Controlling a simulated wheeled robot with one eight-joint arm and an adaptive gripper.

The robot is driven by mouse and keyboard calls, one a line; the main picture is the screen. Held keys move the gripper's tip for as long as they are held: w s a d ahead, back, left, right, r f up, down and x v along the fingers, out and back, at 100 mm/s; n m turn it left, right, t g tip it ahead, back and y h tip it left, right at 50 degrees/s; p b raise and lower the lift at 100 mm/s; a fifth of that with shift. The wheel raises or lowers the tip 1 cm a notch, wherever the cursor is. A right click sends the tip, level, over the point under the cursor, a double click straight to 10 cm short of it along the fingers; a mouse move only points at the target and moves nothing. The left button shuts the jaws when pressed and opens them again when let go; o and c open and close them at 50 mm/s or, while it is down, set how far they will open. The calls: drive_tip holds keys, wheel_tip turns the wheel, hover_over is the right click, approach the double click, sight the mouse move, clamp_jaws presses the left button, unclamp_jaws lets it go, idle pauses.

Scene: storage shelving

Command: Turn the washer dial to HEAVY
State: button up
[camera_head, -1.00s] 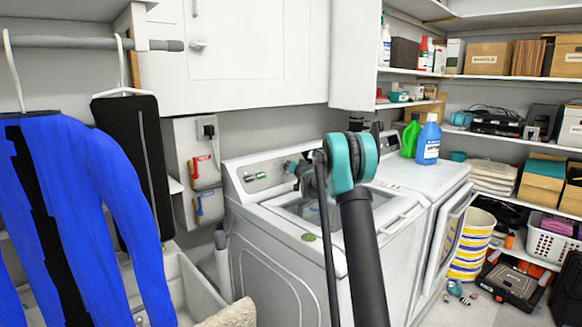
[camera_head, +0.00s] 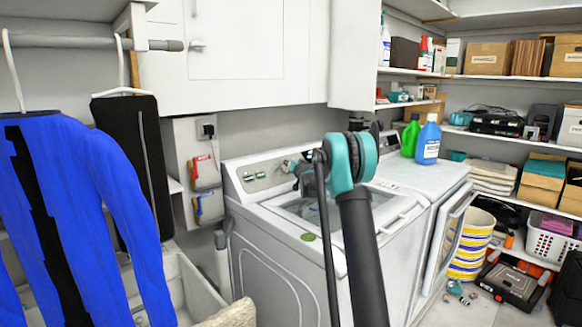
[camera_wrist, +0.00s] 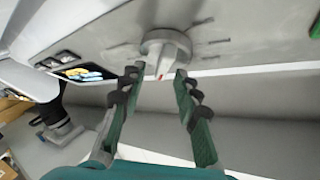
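The washer (camera_head: 290,240) is a white top-loader with a raised control panel (camera_head: 232,176) at its back, seen in the head view. In the wrist view its grey round dial (camera_wrist: 166,47) sits on the panel, with a raised grip and a small red mark pointing toward my gripper. My gripper (camera_wrist: 157,76) is open, its two green-padded fingers at either side of the dial's near edge. I cannot tell whether either finger touches it. In the head view my arm hides the dial and most of the gripper. No HEAVY label is readable.
A second white machine stands right of the washer, with a green bottle (camera_head: 411,137) and a blue bottle (camera_head: 428,141) on top. Blue clothing (camera_head: 75,200) hangs at left above a sink (camera_head: 190,285). White cupboards (camera_head: 240,50) overhang the washer. Shelves fill the right.

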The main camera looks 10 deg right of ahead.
drive_tip(key=v, duration=1.2)
